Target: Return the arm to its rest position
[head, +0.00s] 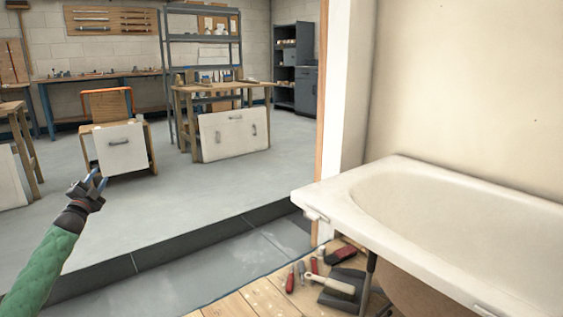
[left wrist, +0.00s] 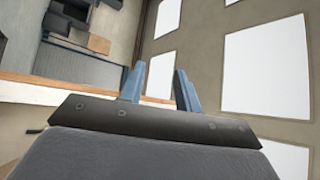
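My left arm, in a green sleeve, comes in from the lower left of the head view. Its gripper (head: 95,179) is held up in the air over the grey floor, in front of a small cabinet. In the left wrist view the two blue fingers of the left gripper (left wrist: 160,85) stand apart with nothing between them. That view looks toward the ceiling and its bright panels. My right gripper is in neither view.
A small cabinet (head: 122,150), a workbench (head: 215,90) and a leaning white panel (head: 234,134) stand farther back. The grey floor (head: 190,190) between is clear.

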